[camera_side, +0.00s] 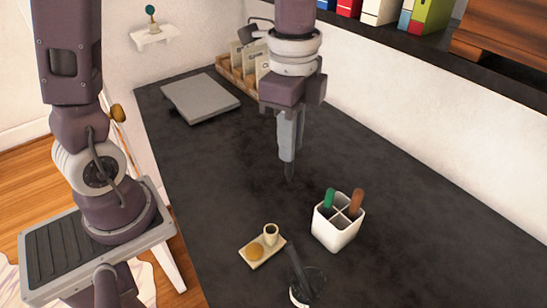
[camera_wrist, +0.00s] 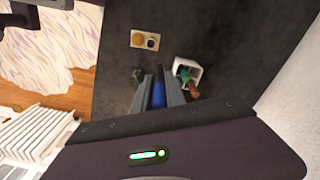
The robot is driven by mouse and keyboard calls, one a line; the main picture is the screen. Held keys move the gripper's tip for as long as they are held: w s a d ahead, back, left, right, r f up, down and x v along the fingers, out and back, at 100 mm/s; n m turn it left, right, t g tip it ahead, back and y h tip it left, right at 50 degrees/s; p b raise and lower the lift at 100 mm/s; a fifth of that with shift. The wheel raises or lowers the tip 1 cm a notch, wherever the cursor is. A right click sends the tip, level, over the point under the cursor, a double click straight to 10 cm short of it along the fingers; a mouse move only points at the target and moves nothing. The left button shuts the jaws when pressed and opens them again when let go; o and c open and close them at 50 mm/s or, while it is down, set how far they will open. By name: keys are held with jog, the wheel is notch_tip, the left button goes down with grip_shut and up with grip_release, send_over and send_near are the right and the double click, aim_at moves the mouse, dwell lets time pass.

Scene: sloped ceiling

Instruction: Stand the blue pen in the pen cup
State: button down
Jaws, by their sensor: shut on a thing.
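My gripper (camera_side: 288,158) is above the dark desk, left of and behind the pen cup in the side view. It is shut on the blue pen (camera_wrist: 158,95), whose blue body shows between the fingers in the wrist view. A dark tip points down below the fingers in the side view; most of the pen is hidden there. The white pen cup (camera_side: 336,235) stands upright, with dividers inside. A green pen (camera_side: 328,199) and a brown pen (camera_side: 356,201) stand in it. The cup also shows in the wrist view (camera_wrist: 179,63), just beyond the fingers. The held pen is apart from the cup.
A small tray (camera_side: 257,261) with a little cup (camera_side: 270,235) and an orange item (camera_side: 255,253) lies left of the pen cup. A dark object with a white part (camera_side: 299,292) stands in front. A grey flat device (camera_side: 200,97) and an organizer sit at the back.

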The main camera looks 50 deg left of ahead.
jog(key=w+d, duration=0.4)
jog(key=w, duration=0.8)
notch_tip(320, 180, down, 6)
jog(key=shift+w+a+r, duration=0.1)
notch_tip(320, 180, down, 12)
jog(key=shift+r, duration=0.15)
dwell(0.6)
jog(key=c, duration=1.3)
grip_release()
